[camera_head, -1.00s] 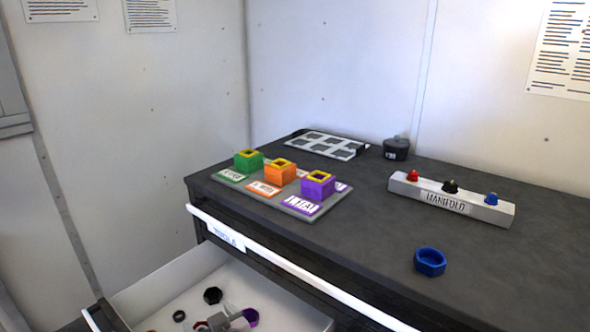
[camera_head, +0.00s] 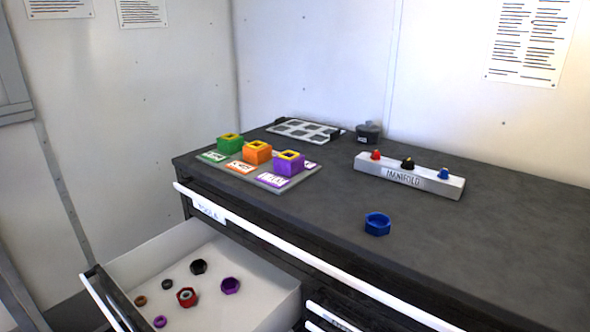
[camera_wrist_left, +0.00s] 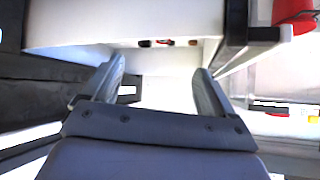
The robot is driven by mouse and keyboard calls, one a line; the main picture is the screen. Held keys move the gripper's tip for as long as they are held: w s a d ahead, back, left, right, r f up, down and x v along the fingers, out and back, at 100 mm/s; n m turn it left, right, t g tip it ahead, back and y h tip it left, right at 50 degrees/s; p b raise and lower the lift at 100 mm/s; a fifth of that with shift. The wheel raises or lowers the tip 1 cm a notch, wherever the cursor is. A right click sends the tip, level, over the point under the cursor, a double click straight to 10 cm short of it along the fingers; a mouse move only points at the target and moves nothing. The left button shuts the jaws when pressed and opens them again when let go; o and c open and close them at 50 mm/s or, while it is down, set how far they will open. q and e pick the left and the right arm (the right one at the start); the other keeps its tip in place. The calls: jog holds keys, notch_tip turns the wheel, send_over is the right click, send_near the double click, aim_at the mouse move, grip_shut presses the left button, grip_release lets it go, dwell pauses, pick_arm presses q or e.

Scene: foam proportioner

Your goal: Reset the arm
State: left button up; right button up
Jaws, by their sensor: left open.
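My left gripper (camera_wrist_left: 158,90) shows in the left wrist view with its two grey fingers spread wide and nothing between them. Beyond its fingertips is the white inside of the open drawer (camera_wrist_left: 85,22), with a few small dark and red parts (camera_wrist_left: 155,43) near its far end. Neither gripper shows in the head view. There the open drawer (camera_head: 262,312) holds several loose rings and nuts, among them a red nut (camera_head: 187,297), a black nut (camera_head: 198,267) and a purple nut (camera_head: 230,286).
On the dark cabinet top (camera_head: 330,200) stand a board with green (camera_head: 229,144), orange (camera_head: 257,153) and purple (camera_head: 289,164) blocks, a grey tray (camera_head: 305,131), a black container (camera_head: 368,133), a manifold (camera_head: 408,177) and a blue nut (camera_head: 377,224). The front right of the top is clear.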

pick_arm(q)
jog(key=s+d+f+m+g+h, duration=0.2)
jog(key=s+d+g+h, duration=0.1)
jog(key=s, duration=0.5)
jog(key=s+a+r+m+g+h, duration=0.1)
jog(key=s+a+r+m, duration=0.15)
jog(key=s+a, duration=0.5)
jog(key=s+a+r+m+g+h, duration=0.1)
jog(key=s+a+r+m+h, duration=0.3)
jog(key=s, duration=0.6)
jog(key=w+d+f+t+b, duration=0.25)
jog(key=w+f+b, duration=0.2)
jog(key=f, duration=0.55)
jog(key=w+d+f+t+b, duration=0.1)
jog(key=w+f+t+b, duration=0.25)
jog(key=f+b, duration=0.45)
pick_arm(e)
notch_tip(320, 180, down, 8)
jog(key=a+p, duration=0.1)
jog(key=p, duration=0.1)
pick_arm(q)
notch_tip(320, 180, up, 9)
jog(key=a+p, duration=0.1)
jog(key=p, duration=1.1)
jog(key=shift+s+a+f+n+t+p, duration=0.15)
jog(key=shift+s+a+n+t+p, duration=0.2)
jog(key=shift+s+a, duration=0.1)
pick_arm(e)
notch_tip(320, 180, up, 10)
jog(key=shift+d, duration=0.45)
